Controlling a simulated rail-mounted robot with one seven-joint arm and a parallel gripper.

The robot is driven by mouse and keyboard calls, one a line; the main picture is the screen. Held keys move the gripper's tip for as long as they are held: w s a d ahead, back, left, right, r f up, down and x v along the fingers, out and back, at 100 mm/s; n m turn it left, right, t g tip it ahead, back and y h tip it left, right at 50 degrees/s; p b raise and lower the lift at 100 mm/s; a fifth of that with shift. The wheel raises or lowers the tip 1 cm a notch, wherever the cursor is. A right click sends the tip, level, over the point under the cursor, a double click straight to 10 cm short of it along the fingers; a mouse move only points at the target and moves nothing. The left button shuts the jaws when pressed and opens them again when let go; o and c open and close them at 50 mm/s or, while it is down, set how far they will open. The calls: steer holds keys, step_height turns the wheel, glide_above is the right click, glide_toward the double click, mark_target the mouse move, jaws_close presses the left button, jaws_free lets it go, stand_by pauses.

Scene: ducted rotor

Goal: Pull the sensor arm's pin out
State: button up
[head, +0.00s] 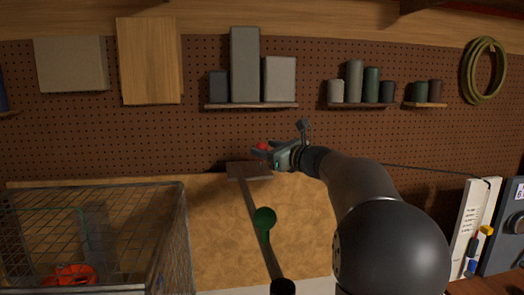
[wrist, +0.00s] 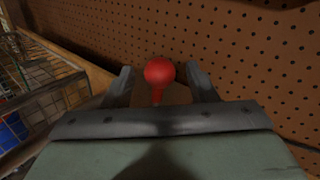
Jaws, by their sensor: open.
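The pin shows as a red ball knob (head: 261,146) on a short red stem, near the far end of the sensor arm. In the wrist view the red knob (wrist: 159,72) stands between the two fingers of my gripper (wrist: 162,78). My gripper (head: 259,152) is open around the knob, with a visible gap on each side. The sensor arm (head: 252,205) looks like a long grey bar running from a flat grey plate (head: 248,170) towards the front. A green ball knob (head: 264,218) stands on or beside it. The pin's lower end is hidden.
A wire mesh cage (head: 183,240) stands at the left with an orange-red part (head: 70,275) inside. A brown pegboard (head: 210,135) with small shelves of blocks rises behind.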

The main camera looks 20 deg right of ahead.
steer(key=b+v, duration=0.3)
steer(key=v, duration=1.1)
steer(key=shift+s+d+b, duration=0.2)
steer(key=shift+s+b, duration=0.05)
steer(key=shift+b, duration=0.05)
steer(key=shift+d, duration=0.1)
